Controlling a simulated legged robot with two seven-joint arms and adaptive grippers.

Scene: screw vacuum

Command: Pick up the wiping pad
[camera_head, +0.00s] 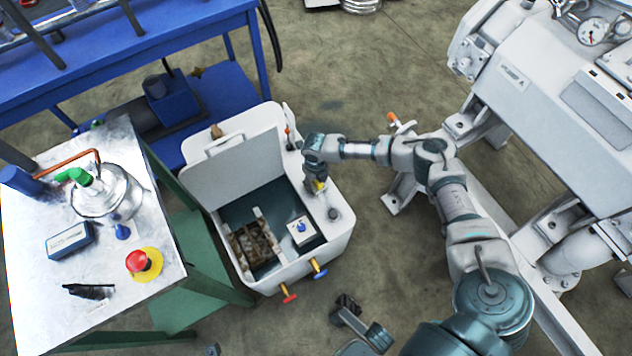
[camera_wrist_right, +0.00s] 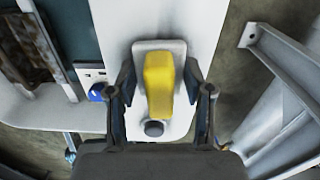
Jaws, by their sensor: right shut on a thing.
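The wiping pad is a yellow block (camera_wrist_right: 160,85) between the two dark fingers of my right gripper (camera_wrist_right: 160,72) in the right wrist view. It sits over a light grey base on the white rim of the tub. In the head view my right gripper (camera_head: 316,178) points down at the tub's right rim, and only a bit of yellow pad (camera_head: 320,186) shows beneath it. My right gripper is shut on the pad. A dark gripper, seemingly my left one (camera_head: 347,308), shows at the bottom of the head view; its jaws are unclear.
The white tub (camera_head: 341,222) has a raised lid and holds a brown grimy part (camera_head: 252,246) and a small box with a blue knob (camera_head: 301,228). A metal table (camera_head: 60,285) stands left, a large white machine (camera_head: 520,95) right. A dark round knob (camera_wrist_right: 153,128) is close below the pad.

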